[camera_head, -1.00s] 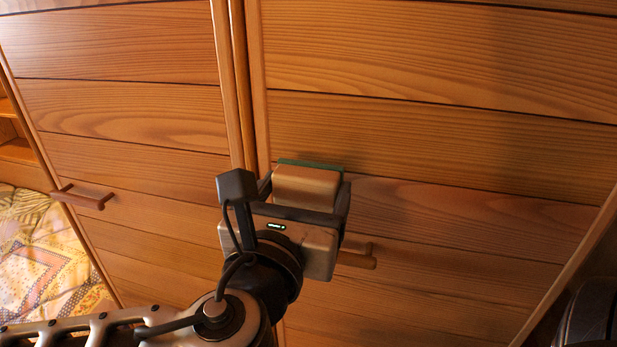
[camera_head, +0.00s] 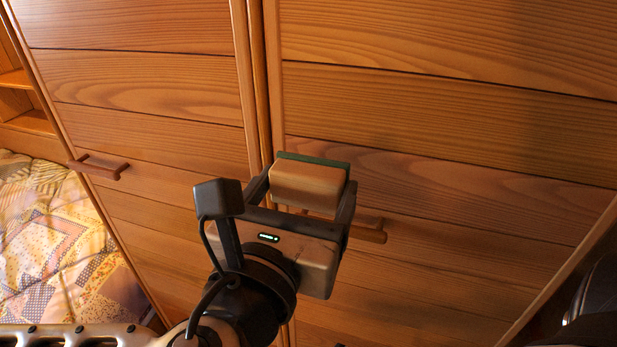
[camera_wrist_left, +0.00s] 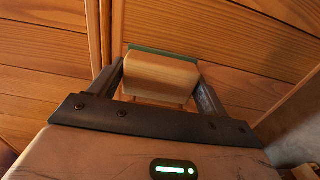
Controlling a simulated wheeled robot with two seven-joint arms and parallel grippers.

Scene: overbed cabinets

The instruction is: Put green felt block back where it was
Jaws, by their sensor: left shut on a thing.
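The green felt block (camera_head: 307,186) is a pale wooden block with a green felt layer (camera_head: 313,159) along its far top edge. My left gripper (camera_head: 307,190) is shut on it, with one dark finger on each side. In the left wrist view the block (camera_wrist_left: 160,75) sits between the two fingers, with the green strip at its far side. The block is held in front of the cabinet doors, near the seam between them. I cannot tell how far it is from the wood. My right gripper is not in view.
Two closed plank doors fill most of the view. The left door (camera_head: 150,82) has a bar handle (camera_head: 98,166). The right door (camera_head: 450,110) has a handle (camera_head: 370,231) partly behind my gripper. A patterned bedspread (camera_head: 60,240) lies at lower left, below open shelves (camera_head: 25,100).

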